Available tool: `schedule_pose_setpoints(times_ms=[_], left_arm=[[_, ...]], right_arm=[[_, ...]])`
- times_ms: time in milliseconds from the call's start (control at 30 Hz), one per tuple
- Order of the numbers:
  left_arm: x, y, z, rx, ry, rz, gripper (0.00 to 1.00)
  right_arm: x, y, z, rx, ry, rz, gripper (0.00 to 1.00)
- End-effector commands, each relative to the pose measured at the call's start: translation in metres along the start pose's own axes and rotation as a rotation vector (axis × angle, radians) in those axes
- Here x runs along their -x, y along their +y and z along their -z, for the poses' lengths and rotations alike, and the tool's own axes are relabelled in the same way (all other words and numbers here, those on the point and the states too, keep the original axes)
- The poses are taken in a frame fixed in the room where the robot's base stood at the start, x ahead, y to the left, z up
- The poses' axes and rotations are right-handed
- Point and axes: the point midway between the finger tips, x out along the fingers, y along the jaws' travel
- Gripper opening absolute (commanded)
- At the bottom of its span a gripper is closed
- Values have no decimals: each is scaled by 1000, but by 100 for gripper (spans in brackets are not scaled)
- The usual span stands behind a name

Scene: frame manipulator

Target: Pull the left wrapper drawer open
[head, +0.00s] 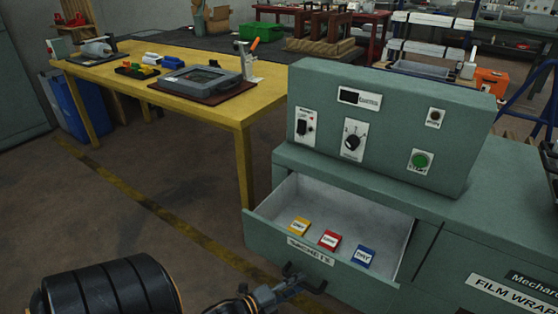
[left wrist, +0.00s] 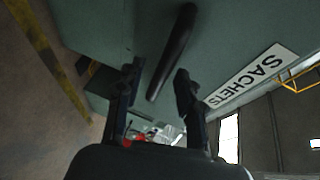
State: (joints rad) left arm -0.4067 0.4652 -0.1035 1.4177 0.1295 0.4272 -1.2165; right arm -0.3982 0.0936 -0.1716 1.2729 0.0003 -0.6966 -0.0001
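The left wrapper drawer (head: 263,226), labelled SACHETS, stands pulled out of the green cabinet. A yellow sachet (head: 299,226), a red sachet (head: 330,240) and a blue sachet (head: 363,257) lie inside it. Its dark bar handle (head: 316,288) is on the front, below the label. My left gripper (head: 290,278) is at the handle. In the left wrist view, the fingers of my left gripper (left wrist: 158,82) are apart, with the handle (left wrist: 172,52) between them and gaps on both sides. Contact with the handle cannot be told. My right gripper is out of view.
A control panel (head: 390,120) with a dial and green button stands on the cabinet. A yellow table (head: 219,115) with a grey framed device (head: 200,80) stands behind on the left. Floor to the drawer's left is clear. A blue bin (head: 68,107) stands at the far left.

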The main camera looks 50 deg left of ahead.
Motion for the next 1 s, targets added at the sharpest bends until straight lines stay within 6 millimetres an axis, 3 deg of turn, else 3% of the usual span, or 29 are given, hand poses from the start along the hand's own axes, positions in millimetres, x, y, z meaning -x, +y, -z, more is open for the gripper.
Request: schedule_pose_setpoints(times_ms=[200, 433, 600, 1000], left_arm=[[49, 2, 0, 0, -1, -5, 37], [89, 1, 0, 0, -1, -3, 37], [102, 1, 0, 0, -1, -2, 37], [104, 0, 0, 0, -1, -1, 37]], right_arm=[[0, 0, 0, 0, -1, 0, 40], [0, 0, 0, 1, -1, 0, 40], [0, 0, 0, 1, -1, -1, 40], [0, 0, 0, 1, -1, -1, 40]])
